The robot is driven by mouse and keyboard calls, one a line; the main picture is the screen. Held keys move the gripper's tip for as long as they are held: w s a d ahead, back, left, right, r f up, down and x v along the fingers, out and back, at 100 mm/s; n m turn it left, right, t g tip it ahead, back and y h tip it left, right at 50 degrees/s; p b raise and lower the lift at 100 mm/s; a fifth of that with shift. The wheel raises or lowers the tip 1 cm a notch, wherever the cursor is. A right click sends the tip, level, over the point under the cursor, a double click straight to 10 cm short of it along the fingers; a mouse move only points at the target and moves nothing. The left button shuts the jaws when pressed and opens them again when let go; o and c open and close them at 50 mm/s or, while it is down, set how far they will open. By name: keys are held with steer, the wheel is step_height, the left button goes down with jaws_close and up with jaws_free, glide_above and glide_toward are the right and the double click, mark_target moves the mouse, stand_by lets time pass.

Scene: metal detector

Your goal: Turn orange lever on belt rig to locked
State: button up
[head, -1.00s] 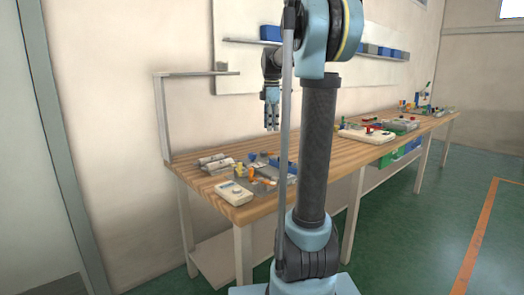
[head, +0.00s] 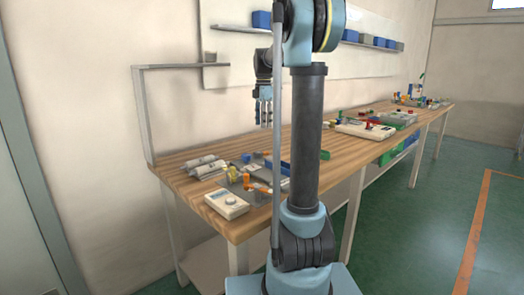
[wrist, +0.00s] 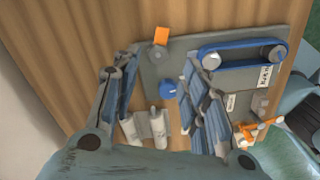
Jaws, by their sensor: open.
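In the wrist view the belt rig (wrist: 245,75) is a grey plate with a blue belt around two rollers, a blue knob and white labels. An orange block (wrist: 161,36) sits by a grey pivot at its upper left corner. Another orange part, with several arms (wrist: 257,130), is at the lower right. I cannot tell for sure which is the lever. My gripper (wrist: 160,62) is open and empty above the rig, its right finger covering part of the plate. In the head view my gripper (head: 264,112) hangs above the bench, fingers down.
The wooden bench (head: 215,203) runs along the wall to the right. A white meter box (head: 226,204) stands at its near edge, and silver cylinders (head: 203,166) lie at the left. More rigs (head: 365,130) stand farther along. A shelf frame (head: 145,110) rises at the left end.

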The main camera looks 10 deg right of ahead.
mark_target(263, 153)
step_height(263, 153, down, 13)
steer(key=shift+a+f, duration=0.15)
stand_by(0.4)
steer(key=shift+c, duration=0.6)
steer(key=c, duration=0.6)
